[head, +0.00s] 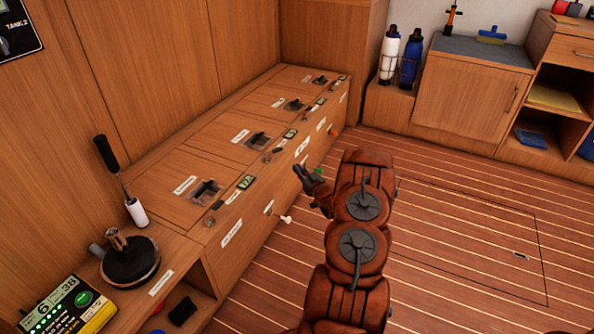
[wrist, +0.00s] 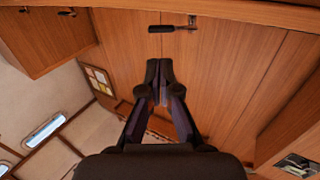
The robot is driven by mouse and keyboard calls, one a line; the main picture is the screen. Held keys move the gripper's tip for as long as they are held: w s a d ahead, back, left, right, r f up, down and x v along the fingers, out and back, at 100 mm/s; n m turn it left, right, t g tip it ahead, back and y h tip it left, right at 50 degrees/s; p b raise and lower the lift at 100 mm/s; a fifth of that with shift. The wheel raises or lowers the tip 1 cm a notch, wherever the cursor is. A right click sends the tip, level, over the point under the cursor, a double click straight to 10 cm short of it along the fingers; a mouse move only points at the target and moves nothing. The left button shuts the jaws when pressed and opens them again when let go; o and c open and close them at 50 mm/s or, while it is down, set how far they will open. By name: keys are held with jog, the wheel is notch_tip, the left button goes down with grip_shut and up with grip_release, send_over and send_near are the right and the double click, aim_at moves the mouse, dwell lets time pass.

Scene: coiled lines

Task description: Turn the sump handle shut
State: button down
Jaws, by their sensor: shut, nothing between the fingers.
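Several dark handles sit along the wooden locker at left in the head view, and their labels are too small to read, so I cannot tell which is the sump handle. The nearest top handle (head: 206,189) sits in a recess. A lever with a white knob (head: 286,219) sticks out of the locker's front. My gripper (head: 303,172) is shut and empty, raised near the locker's front edge. In the wrist view my gripper (wrist: 160,70) also shows shut, with a dark handle (wrist: 173,28) on a wooden panel beyond its tips, apart from them.
A dark round winch (head: 131,262) and a green-lit device (head: 68,306) stand at the near left. Two bottles (head: 401,57) stand in a rack at the back. The striped floor (head: 450,200) to the right is clear.

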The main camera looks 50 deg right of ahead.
jog(key=b, duration=0.2)
send_near(281, 150)
jog(key=a+x, duration=0.1)
jog(key=x, duration=0.4)
jog(key=shift+b+x, duration=0.3)
jog(key=shift+x, duration=0.9)
jog(key=shift+w+d+p, duration=0.25)
jog(key=shift+w+p, duration=0.05)
jog(key=shift+p, duration=0.25)
jog(key=shift+w+d, duration=0.1)
jog(key=shift+w+d+p, duration=0.45)
jog(key=shift+w+p, duration=0.3)
jog(key=shift+p, duration=0.15)
jog(key=shift+w+d+f, duration=0.1)
jog(key=shift+w+f, duration=0.05)
jog(key=shift+w, duration=0.2)
